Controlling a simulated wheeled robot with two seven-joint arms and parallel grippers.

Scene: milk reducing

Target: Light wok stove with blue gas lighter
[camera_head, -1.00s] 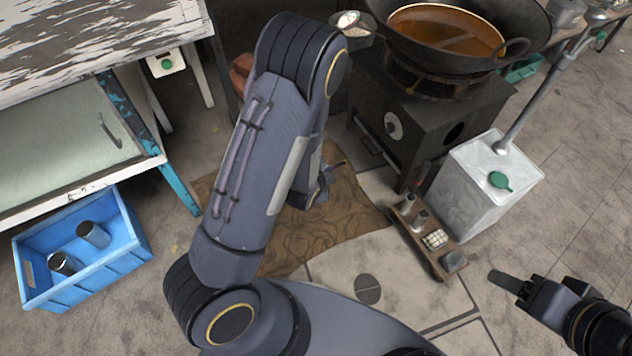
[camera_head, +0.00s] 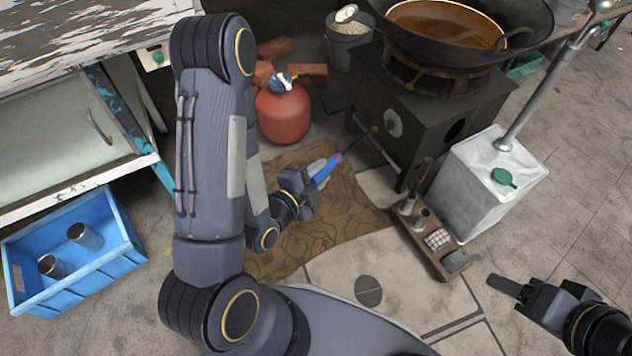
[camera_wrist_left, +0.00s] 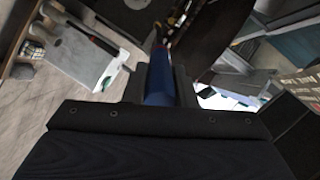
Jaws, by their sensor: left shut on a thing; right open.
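My left gripper (camera_head: 309,190) is shut on the blue gas lighter (camera_head: 326,171), above the brown mat in front of the stove. The lighter has a reddish part near its front and points up and right, toward the stove. In the left wrist view the blue lighter (camera_wrist_left: 159,85) sits between the fingers. The black wok stove (camera_head: 420,115) stands at the back right with a round dial on its front and a wok (camera_head: 455,35) of orange-brown liquid on top. The lighter's tip is apart from the stove's burner. My right gripper (camera_head: 518,290) is open and empty at the right.
A red gas cylinder (camera_head: 284,112) stands behind my left arm. A white metal can (camera_head: 485,185) and a wooden tray of small items (camera_head: 440,265) are right of the mat (camera_head: 345,215). A blue crate (camera_head: 85,265) with metal cups is at the left.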

